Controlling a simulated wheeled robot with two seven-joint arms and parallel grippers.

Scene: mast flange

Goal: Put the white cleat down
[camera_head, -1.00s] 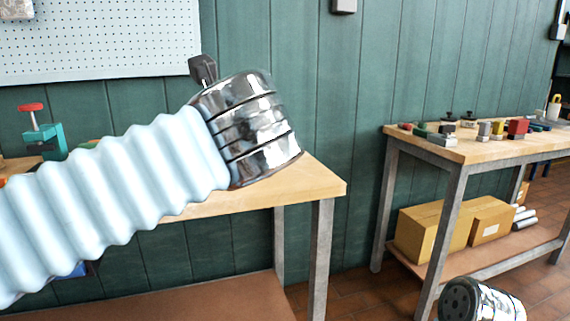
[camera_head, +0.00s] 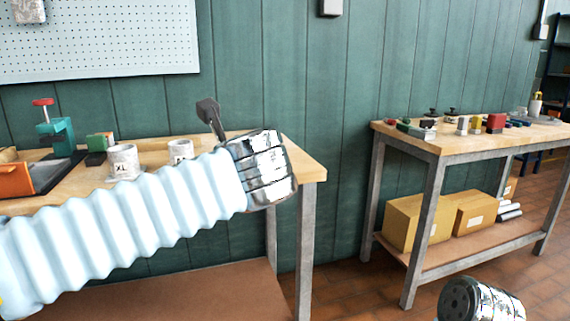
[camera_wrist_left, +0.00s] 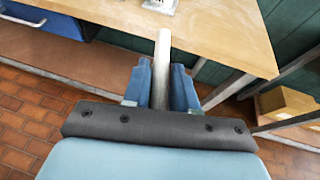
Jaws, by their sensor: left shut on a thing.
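In the left wrist view my left gripper (camera_wrist_left: 161,75) has its two blue fingers shut on a long pale bar, which I take for the white cleat (camera_wrist_left: 163,48). The cleat points away from the gripper, and its far end shows in front of the wooden bench top (camera_wrist_left: 215,35). I cannot tell whether it touches the bench. My right gripper is not in view.
White cups, one marked XL (camera_head: 124,165), stand on the bench with a green-and-red tool (camera_head: 57,135) and an orange bin (camera_head: 15,180). A second bench (camera_head: 450,145) at the right holds several small parts, with cardboard boxes (camera_head: 415,222) below. A gap separates the benches.

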